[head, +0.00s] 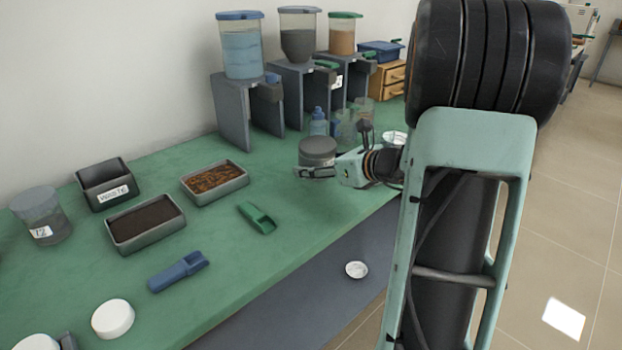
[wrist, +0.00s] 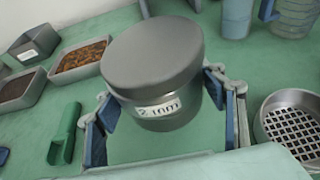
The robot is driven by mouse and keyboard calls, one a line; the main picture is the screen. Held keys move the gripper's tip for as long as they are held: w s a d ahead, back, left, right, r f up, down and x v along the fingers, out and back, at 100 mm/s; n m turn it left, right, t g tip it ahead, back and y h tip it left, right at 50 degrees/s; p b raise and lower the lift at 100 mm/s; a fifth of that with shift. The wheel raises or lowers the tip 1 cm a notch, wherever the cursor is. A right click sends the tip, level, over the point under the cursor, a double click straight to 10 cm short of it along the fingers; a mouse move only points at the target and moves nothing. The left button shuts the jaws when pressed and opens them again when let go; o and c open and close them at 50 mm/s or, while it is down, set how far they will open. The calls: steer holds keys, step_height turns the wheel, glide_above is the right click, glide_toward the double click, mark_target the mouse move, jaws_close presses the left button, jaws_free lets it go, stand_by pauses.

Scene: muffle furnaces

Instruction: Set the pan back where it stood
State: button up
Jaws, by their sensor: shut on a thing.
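A round dark grey container with a lid-like flat top and a "2 mm" label (wrist: 158,75) fills the middle of the wrist view. In the head view the same container (head: 317,148) is at the right part of the green bench. My gripper (wrist: 160,112) is shut on it, with a blue-padded finger on each side. In the head view my gripper (head: 318,172) reaches in from the right. The container looks upright and seems a little above the bench top. I cannot tell for sure which thing is the pan; this held container is the likely one.
A round metal sieve with a grid (wrist: 292,125) stands right of my gripper. Clear jugs (head: 345,125) and a blue bottle (head: 318,122) are behind. A brown-filled tray (head: 214,197) and a green scoop (head: 257,217) lie left. Bench around the green scoop is clear.

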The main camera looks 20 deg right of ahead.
mark_target(316, 186)
steer(key=shift+w+d+f, duration=0.1)
steer(key=shift+w+f, duration=0.25)
steer(key=shift+w+d+f+b, duration=0.15)
steer(key=shift+f+b, duration=0.2)
steer(key=shift+f, duration=0.55)
steer(key=shift+w+f+b, duration=0.1)
steer(key=shift+f+b, duration=0.25)
steer(key=shift+f, duration=0.55)
steer(key=shift+f, duration=0.1)
steer(key=shift+f, duration=0.15)
steer(key=o, duration=1.7)
